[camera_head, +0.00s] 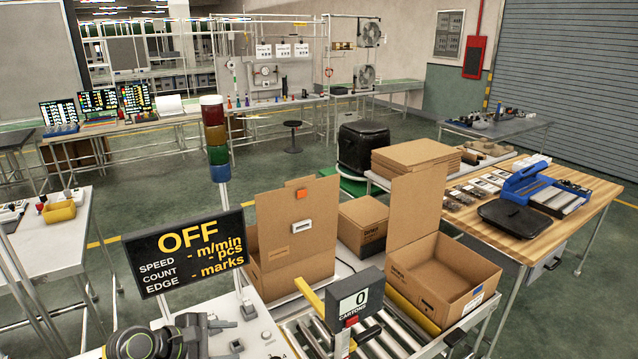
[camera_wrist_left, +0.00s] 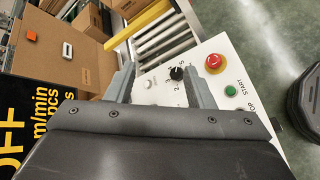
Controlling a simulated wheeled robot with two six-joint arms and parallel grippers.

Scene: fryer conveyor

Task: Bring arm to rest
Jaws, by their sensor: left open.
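My left gripper (camera_head: 222,326) is low in the head view, over the white control panel (camera_head: 262,338) at the conveyor's left end. In the left wrist view its two fingers (camera_wrist_left: 158,82) are apart with nothing between them. Beyond them the panel (camera_wrist_left: 215,48) shows a black knob (camera_wrist_left: 176,73), a red emergency button (camera_wrist_left: 215,63) and a green start button (camera_wrist_left: 230,91). The fingers appear above the panel; contact cannot be told. My right gripper is not seen.
A black display (camera_head: 185,250) reading OFF and a signal tower (camera_head: 215,140) stand by the panel. Open cartons (camera_head: 435,280) stand on the roller conveyor (camera_head: 385,335), with a counter (camera_head: 355,300) reading 0 in front. A wooden table (camera_head: 540,235) is at right.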

